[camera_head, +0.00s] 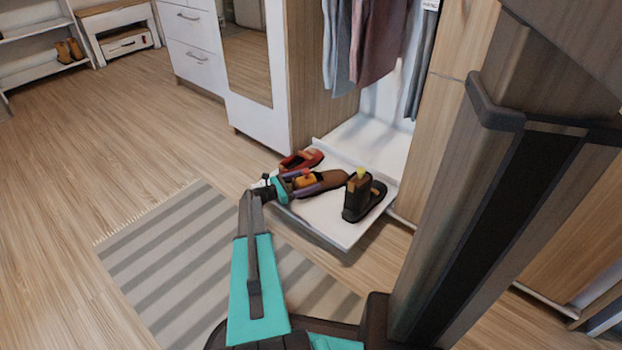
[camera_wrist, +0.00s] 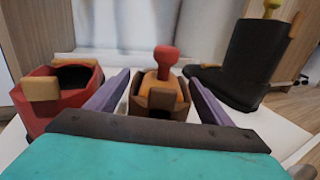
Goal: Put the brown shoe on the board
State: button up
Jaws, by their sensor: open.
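The brown shoe (camera_head: 329,179) lies on the white board (camera_head: 340,234) at the foot of the open wardrobe, with its toe pointing right in the head view. In the wrist view the brown shoe (camera_wrist: 144,107) shows its opening, with an orange insert and red knob. My gripper (camera_head: 309,182) is at the shoe's heel end, one purple finger on each side. It is open, and in the wrist view gaps show between the fingers (camera_wrist: 157,85) and the shoe. The shoe's underside is hidden, so its contact with the board cannot be seen.
A red shoe (camera_head: 306,158) stands on the board to one side, and a black boot (camera_head: 354,198) with a yellow knob to the other. Both are close to my fingers. Clothes (camera_head: 375,45) hang above. A striped rug (camera_head: 170,250) lies in front.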

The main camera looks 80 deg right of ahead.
aim_at(293, 184)
jog(key=p+v, duration=0.3)
jog(key=v, duration=0.5)
jog(key=shift+w+a+r, duration=0.15)
jog(key=shift+w+a, duration=0.1)
jog(key=shift+w, duration=0.1)
jog(key=shift+w+a, duration=0.45)
